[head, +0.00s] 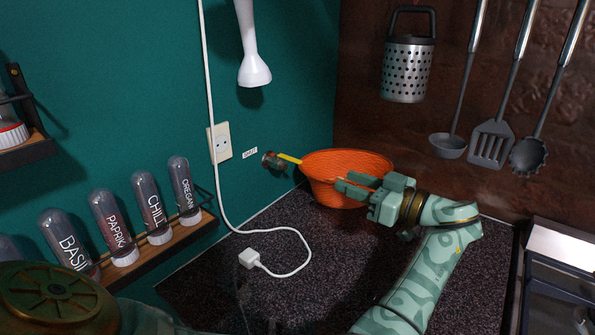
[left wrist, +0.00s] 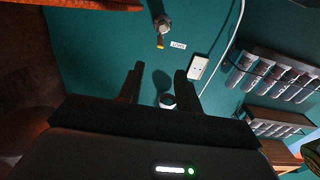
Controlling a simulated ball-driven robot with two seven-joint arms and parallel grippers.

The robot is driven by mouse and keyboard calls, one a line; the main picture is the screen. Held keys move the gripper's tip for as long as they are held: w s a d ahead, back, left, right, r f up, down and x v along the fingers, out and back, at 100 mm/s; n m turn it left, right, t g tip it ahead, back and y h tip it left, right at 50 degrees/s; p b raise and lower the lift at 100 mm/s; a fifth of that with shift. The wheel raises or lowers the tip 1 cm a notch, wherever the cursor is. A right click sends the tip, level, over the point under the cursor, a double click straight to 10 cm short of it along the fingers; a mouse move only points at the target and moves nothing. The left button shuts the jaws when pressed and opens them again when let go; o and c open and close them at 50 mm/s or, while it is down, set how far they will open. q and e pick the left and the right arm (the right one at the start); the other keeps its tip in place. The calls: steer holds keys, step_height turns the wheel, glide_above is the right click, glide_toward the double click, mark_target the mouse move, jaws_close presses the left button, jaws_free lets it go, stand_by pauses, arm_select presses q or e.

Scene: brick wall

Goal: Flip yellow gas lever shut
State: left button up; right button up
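The yellow lever (head: 288,158) sits on a small metal valve (head: 271,162) on the teal wall. In the head view it points right, away from a small white label (head: 250,153) and toward the orange bowl's rim. In the left wrist view the lever (left wrist: 160,42) shows near the top, beside the label (left wrist: 178,45). My left gripper (head: 352,185) is in front of the orange bowl, right of the lever and apart from it. Its two fingers (left wrist: 159,85) are spread with nothing held between them. My right gripper is not in view.
An orange bowl (head: 326,163) stands on the dark counter beside the lever. A wall socket (head: 220,142), white cable (head: 221,200) and hanging white blender (head: 254,70) are to the left. A spice rack (head: 150,246) is further left. Utensils (head: 492,145) hang at the right. The counter's middle is mostly clear.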

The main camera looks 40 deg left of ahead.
mark_target(301, 163)
arm_select(q)
steer(key=a+p, duration=0.1)
steer(key=a, duration=0.4)
steer(key=s+a, duration=0.1)
steer(key=a, duration=0.4)
steer(key=a+p, duration=0.1)
steer(key=a, duration=0.4)
steer(key=shift+s+a+r+p, duration=0.1)
steer(key=shift+s+r+p, duration=0.05)
steer(key=shift+s+p, duration=0.25)
steer(key=shift+c, duration=0.3)
jaws_close()
